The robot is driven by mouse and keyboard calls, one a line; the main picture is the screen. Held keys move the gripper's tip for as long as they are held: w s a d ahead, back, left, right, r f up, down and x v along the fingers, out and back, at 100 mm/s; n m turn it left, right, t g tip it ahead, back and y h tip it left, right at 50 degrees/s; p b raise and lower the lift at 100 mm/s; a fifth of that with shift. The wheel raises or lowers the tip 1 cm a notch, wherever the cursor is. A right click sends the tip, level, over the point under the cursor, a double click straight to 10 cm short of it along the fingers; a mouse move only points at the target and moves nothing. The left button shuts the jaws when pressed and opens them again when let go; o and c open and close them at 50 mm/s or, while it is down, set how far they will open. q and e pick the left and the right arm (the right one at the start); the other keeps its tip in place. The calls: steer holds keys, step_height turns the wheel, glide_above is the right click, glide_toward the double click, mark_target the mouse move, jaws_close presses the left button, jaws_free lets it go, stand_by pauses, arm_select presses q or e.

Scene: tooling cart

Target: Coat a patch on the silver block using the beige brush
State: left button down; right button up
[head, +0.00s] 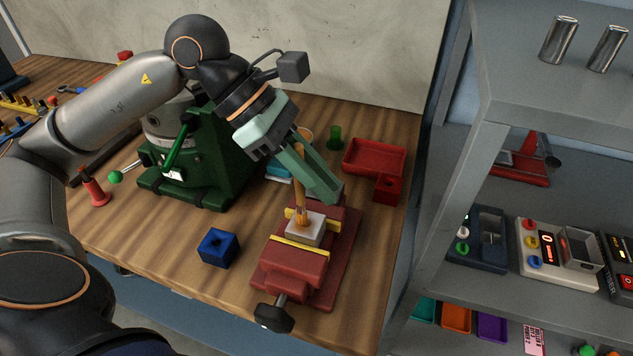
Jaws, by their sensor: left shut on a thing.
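My left gripper (312,173) is shut on the beige brush (300,190), above the red vise (291,268). The brush is roughly upright with its bristles pointing down. The bristle end is at the top of the silver block (304,228); whether it touches cannot be told for sure. The block sits between the yellow-edged jaws of the vise. The gripper's fingers partly hide the brush's upper part and the vise's far end. My right gripper is not in view.
A red tray (374,160) and a green cup (335,137) are at the back right. A grey shelf (500,130) rises at the right. The front left tabletop is mostly clear.

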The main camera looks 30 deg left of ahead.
arm_select(q)
steer(key=shift+w+a+r+p, duration=0.15)
steer(key=shift+w+p, duration=0.1)
steer(key=shift+w, duration=0.25)
steer(key=shift+w+a+f+p, duration=0.1)
steer(key=shift+w+p, duration=0.1)
steer(key=shift+w, duration=0.3)
steer(key=s+b, duration=0.1)
steer(key=s+d+b, duration=0.1)
steer(key=s, duration=0.1)
steer(key=s+d+b, duration=0.1)
steer(key=s, duration=0.1)
steer(key=shift+d, duration=0.2)
steer(key=w+a+p, duration=0.1)
steer(key=w, duration=0.5)
steer(key=shift+w+a+f, duration=0.15)
steer(key=shift+a+f, duration=0.05)
steer(key=shift+a, duration=0.05)
stand_by(0.6)
steer(key=shift+r, duration=0.1)
